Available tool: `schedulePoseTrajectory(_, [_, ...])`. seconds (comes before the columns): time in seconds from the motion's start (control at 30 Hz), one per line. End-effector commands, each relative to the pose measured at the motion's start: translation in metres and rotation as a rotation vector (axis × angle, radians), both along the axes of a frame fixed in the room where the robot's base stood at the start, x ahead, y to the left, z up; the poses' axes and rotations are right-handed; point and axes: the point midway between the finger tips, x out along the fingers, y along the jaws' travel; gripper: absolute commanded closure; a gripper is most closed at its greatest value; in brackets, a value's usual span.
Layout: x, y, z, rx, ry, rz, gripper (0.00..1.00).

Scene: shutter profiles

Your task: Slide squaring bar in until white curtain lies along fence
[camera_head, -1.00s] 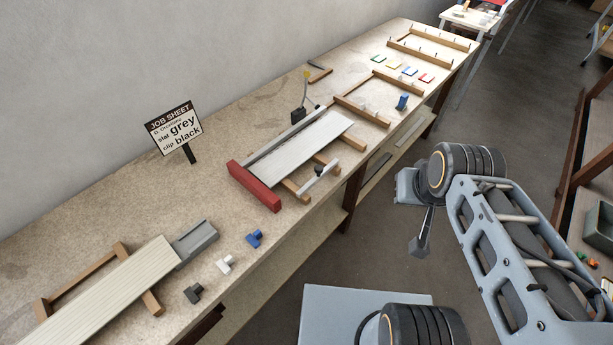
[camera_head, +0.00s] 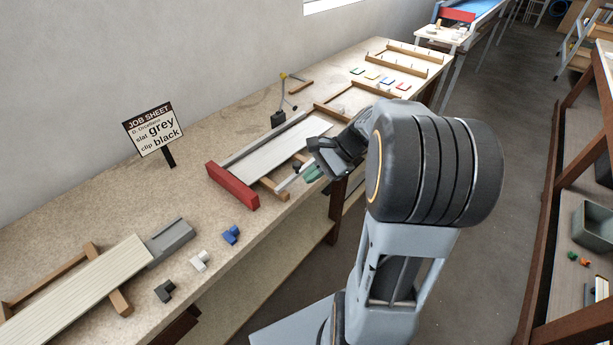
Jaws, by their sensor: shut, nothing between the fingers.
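The white curtain (camera_head: 280,149) lies on wooden battens on the bench, its left end by a red stop block (camera_head: 232,186). The grey fence (camera_head: 258,141) runs along its far, wall side. Whether the curtain touches the fence all along is too small to tell. The squaring bar (camera_head: 290,181), pale and thin, lies on the near side, apart from the curtain, by the bench's front edge. My gripper (camera_head: 311,174) is shut and empty, at the bar's right end.
A black-based stand (camera_head: 279,117) with a thin arm is behind the fence. A job sheet sign (camera_head: 152,131) stands near the wall. Black (camera_head: 164,291), white (camera_head: 199,260) and blue (camera_head: 231,234) clips lie at the front left. A ribbed slat (camera_head: 75,290) lies further left.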

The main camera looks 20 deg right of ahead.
Motion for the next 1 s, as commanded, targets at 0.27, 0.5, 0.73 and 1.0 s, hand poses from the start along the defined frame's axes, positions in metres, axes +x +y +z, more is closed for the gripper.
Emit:
schedulePoseTrajectory(0.27, [0.043, -0.102, -0.066, 0.549, 0.143, -0.460, 1.00])
schedulePoseTrajectory(0.5, [0.048, -0.154, -0.089, 0.780, 0.153, -0.619, 1.00])
schedulePoseTrajectory(0.73, [0.061, -0.146, -0.093, 0.823, 0.153, -0.642, 1.00])
schedulePoseTrajectory(1.0, [0.093, -0.105, -0.099, 0.819, 0.155, -0.640, 1.00])
